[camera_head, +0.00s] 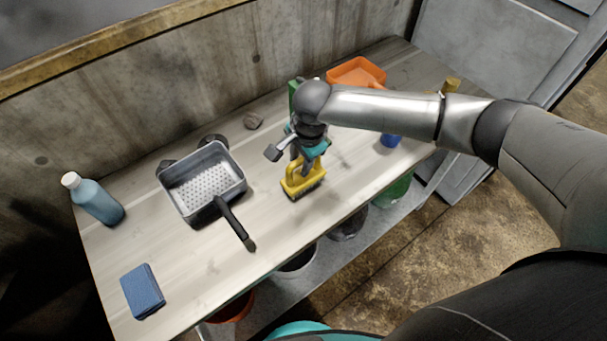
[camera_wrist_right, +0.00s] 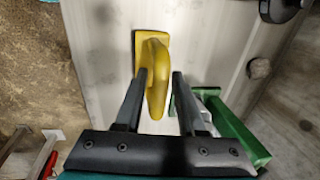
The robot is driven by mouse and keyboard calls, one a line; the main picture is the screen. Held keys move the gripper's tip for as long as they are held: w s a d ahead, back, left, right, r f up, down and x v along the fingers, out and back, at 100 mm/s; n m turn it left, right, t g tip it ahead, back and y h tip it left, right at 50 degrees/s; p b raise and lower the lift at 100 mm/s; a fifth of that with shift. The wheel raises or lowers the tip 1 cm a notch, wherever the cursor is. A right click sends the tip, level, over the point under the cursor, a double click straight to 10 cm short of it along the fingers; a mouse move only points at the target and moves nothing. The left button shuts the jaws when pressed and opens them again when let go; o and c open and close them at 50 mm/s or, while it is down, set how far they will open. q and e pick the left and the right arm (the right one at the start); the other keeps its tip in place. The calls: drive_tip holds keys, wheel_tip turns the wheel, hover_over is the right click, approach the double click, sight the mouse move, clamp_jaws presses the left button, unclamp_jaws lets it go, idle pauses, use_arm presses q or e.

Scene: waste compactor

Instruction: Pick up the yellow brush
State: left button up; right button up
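The yellow brush (camera_head: 304,181) stands on the table (camera_head: 262,262) near its front edge, bristles down and handle up. My right gripper (camera_head: 299,160) is right above it and partly hides its handle. In the right wrist view, the yellow handle (camera_wrist_right: 156,88) lies between the two dark fingers of my right gripper (camera_wrist_right: 159,76). The fingers are apart, one on each side of the handle, with a gap showing on the right side. My left gripper is in neither view.
A grey pan (camera_head: 205,188) with a perforated inside and black handle stands left of the brush. A blue bottle (camera_head: 95,200) and a blue sponge (camera_head: 142,291) are farther left. An orange dustpan (camera_head: 356,72) is at the back right. A concrete wall backs the table.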

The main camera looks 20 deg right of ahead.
clamp_jaws()
idle(1.1)
